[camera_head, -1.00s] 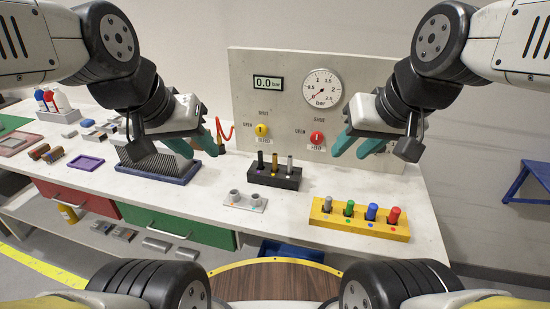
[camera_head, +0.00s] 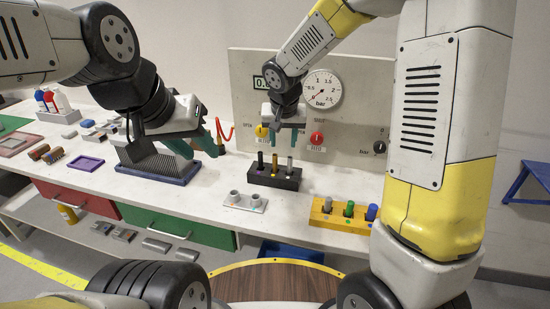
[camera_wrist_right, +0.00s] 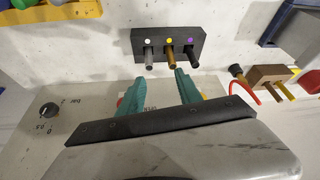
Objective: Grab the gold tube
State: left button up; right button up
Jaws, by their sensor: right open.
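The gold tube (camera_head: 275,160) stands upright in the middle of a black block (camera_head: 287,183), between a black tube (camera_head: 261,160) and a grey tube (camera_head: 290,165). My right gripper (camera_head: 286,138) is open and empty, above the block with its fingers pointing down. In the right wrist view, the gold tube (camera_wrist_right: 172,58) shows beyond the teal fingertips (camera_wrist_right: 159,78), nearer the right-hand finger and apart from it. My left gripper (camera_head: 199,147) is open and empty, above a dark ridged rack (camera_head: 155,165) at the left.
A yellow block (camera_head: 328,219) with coloured tubes is at the right, partly hidden by my right arm. A small grey holder (camera_head: 245,203) lies in front of the black block. A gauge panel (camera_head: 360,115) with knobs stands close behind my right gripper.

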aim_at(275, 156)
jog(key=a+x, duration=0.1)
jog(key=x, duration=0.7)
jog(key=a+x, duration=0.1)
jog(key=x, duration=0.3)
jog(key=shift+w+a, duration=0.2)
jog(key=shift+a, duration=0.1)
grip_shut()
